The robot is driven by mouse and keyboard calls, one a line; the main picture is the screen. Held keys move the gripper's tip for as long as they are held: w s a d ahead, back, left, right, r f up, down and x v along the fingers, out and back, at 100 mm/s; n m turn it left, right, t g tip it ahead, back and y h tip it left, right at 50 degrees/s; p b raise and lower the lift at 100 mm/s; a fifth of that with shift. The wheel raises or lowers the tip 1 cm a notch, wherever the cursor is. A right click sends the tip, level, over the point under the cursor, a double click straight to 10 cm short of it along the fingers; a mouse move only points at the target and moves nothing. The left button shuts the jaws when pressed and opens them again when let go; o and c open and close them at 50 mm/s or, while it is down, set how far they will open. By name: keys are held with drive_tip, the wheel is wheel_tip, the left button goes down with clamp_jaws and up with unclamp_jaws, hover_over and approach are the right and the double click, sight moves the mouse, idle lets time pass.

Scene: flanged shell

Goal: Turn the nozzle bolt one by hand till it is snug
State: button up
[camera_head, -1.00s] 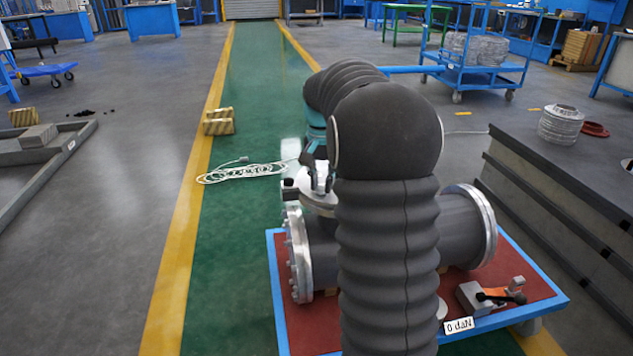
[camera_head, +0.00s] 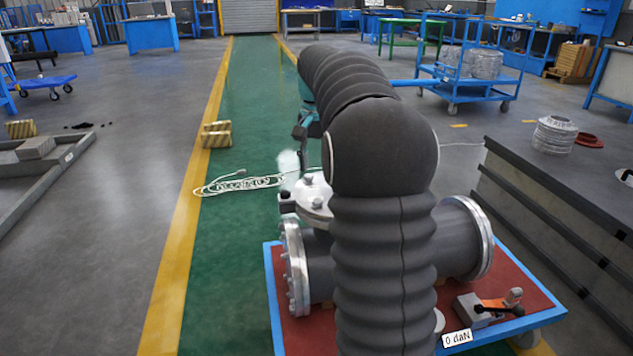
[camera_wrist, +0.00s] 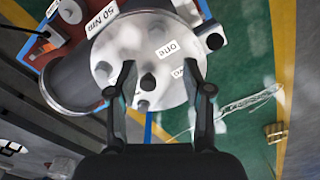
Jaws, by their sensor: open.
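The nozzle's pale round flange (camera_wrist: 118,62) fills the middle of the wrist view and also shows in the head view (camera_head: 318,212). A dark bolt head (camera_wrist: 148,82) stands on it, and a second dark bolt (camera_wrist: 142,105) is lower. A label reading "one" (camera_wrist: 167,48) lies across the flange; which bolt it marks I cannot tell. A second label beside the right finger is partly hidden. My gripper (camera_wrist: 157,76) is open and empty, its fingertips apart on either side of the first bolt in the picture. In the head view my arm hides part of the shell.
The grey flanged shell (camera_head: 318,262) lies on a red, blue-edged cart (camera_head: 290,335). A tool with an orange part (camera_head: 508,300) and a "0 daN" tag sits at its right. A coiled white cable (camera_head: 240,184) lies on the green floor. A dark bench (camera_head: 560,190) stands right.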

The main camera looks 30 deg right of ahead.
drive_tip(key=shift+w+a+r, duration=0.1)
drive_tip(key=shift+r, duration=1.75)
drive_tip(key=f+n, duration=0.1)
drive_tip(key=f, duration=0.1)
drive_tip(key=f+n, duration=0.1)
drive_tip(key=f, duration=0.1)
drive_tip(key=s+a+f+n+t, duration=0.1)
drive_tip(key=f, duration=0.1)
drive_tip(key=shift+s+f, duration=0.1)
drive_tip(key=shift+f, duration=0.05)
drive_tip(key=s+a+f+n+t, duration=0.2)
drive_tip(key=s+a, duration=0.6)
drive_tip(key=s, duration=0.6)
drive_tip(key=s+a+f+n+t, duration=0.2)
drive_tip(key=s+a+n, duration=0.2)
drive_tip(key=s+a, duration=0.5)
drive_tip(key=s, duration=0.5)
drive_tip(key=shift+a+t, duration=0.3)
